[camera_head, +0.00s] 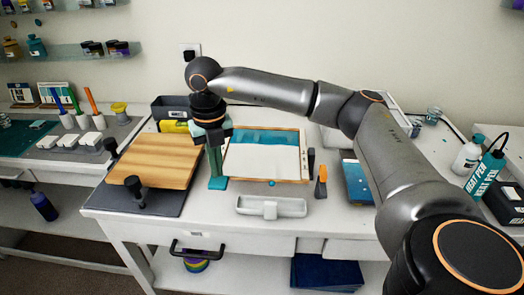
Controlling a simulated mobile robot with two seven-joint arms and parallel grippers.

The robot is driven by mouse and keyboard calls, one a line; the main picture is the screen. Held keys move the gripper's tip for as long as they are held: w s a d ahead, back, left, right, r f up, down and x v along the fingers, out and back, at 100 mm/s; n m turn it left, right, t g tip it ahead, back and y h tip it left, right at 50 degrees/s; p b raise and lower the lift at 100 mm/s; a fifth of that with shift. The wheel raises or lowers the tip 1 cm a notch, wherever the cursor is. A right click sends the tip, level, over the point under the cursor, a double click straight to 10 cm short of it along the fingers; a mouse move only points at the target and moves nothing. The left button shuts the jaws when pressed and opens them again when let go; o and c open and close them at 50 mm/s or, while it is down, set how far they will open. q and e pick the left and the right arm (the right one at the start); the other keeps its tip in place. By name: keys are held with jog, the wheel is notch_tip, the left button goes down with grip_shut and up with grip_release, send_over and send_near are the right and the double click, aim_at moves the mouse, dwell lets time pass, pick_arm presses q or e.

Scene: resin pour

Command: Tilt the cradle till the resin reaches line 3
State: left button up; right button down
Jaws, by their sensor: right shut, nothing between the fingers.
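A shallow wood-edged panel (306,160) lies on the white table, and I take it to be the cradle. A teal band of resin (265,137) covers its far part, and the near part is white. Numbered lines are too small to read. My right gripper (216,141) points down at the panel's left side and is shut with nothing held. A green upright piece with a teal foot (217,184) stands directly below it. I cannot tell whether they touch. A teal knob (271,184) sits at the panel's near edge. My left gripper is out of view.
A wooden board (157,160) on a dark base with black knobs lies left. A pale tray (270,207) sits in front. An orange-and-dark tool (321,182) stands right of the panel. My right arm spans the table's right side.

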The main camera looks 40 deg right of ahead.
aim_at(218, 180)
jog(key=shift+f, duration=0.2)
jog(key=shift+f+b, duration=1.1)
jog(key=shift+f, duration=0.45)
dwell(6.2)
